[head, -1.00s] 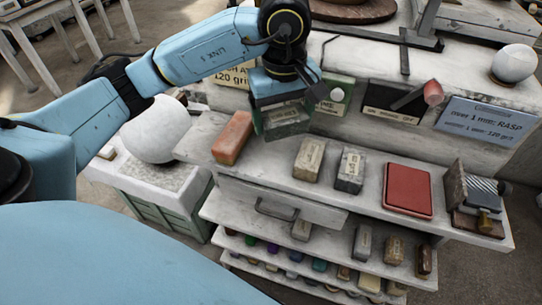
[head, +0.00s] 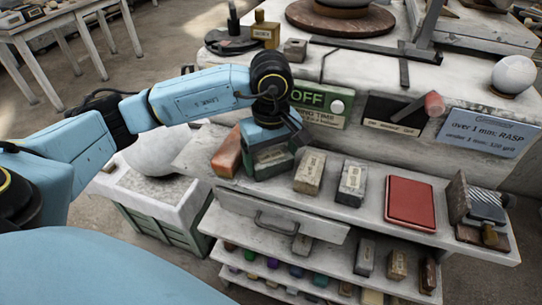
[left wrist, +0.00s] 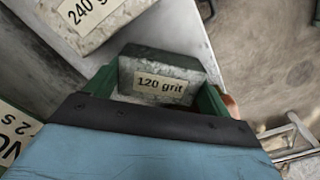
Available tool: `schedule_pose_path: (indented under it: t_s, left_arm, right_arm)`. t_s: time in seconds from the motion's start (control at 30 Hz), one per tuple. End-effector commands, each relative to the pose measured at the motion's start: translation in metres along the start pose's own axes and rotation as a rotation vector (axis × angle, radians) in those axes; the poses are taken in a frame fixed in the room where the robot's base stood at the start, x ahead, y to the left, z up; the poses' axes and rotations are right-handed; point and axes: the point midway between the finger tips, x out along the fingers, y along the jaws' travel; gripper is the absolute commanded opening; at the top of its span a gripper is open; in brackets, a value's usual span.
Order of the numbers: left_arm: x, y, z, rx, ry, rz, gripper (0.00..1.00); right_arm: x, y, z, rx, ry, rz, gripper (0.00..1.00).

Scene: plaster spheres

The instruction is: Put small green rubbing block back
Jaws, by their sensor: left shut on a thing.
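My left gripper (head: 270,166) is shut on a small grey-green block (head: 272,155), low over the left part of the tool shelf (head: 290,199). In the left wrist view the block (left wrist: 160,76) sits between the green jaws (left wrist: 154,98), and its label reads "120 grit". In the head view the jaws hide most of the block. I cannot tell whether it touches the shelf. An orange block (head: 228,152) is just left of the gripper. A pale block (head: 310,172) stands to its right; its label reads "240 g..." in the left wrist view (left wrist: 90,20). My right gripper is not in view.
Further right on the shelf are another labelled block (head: 351,182), a red flat box (head: 411,202) and a brown wooden holder (head: 458,198). A green sign (head: 318,104) rises behind the gripper. A large white sphere (head: 160,149) stands at left. Lower shelves hold several small items.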

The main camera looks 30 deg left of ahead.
Motion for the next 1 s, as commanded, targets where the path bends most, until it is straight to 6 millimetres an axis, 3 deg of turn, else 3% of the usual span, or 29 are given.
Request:
schedule_pose_path:
  t_s: [0.13, 0.17, 0.27, 0.5, 0.63, 1.0]
  left_arm:
    - [-0.001, 0.001, 0.0, 0.0, 0.0, 0.003, 0.52]
    - [0.0, 0.0, 0.0, 0.0, 0.0, 0.001, 0.86]
    - [0.0, 0.0, 0.0, 0.0, -0.001, 0.001, 0.99]
    - [-0.001, 0.0, 0.0, 0.001, 0.0, 0.002, 1.0]
    - [-0.011, 0.001, 0.0, 0.001, -0.001, 0.004, 1.0]
    - [-0.087, 0.001, 0.0, 0.0, 0.001, 0.006, 1.0]
  right_arm:
    - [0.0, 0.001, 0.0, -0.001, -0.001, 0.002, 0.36]
    - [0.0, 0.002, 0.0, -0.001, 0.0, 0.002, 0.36]
    - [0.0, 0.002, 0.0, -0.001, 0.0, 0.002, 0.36]
    - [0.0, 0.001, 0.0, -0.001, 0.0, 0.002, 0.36]
    - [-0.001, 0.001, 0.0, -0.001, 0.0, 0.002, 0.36]
    - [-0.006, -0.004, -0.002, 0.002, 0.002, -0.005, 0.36]
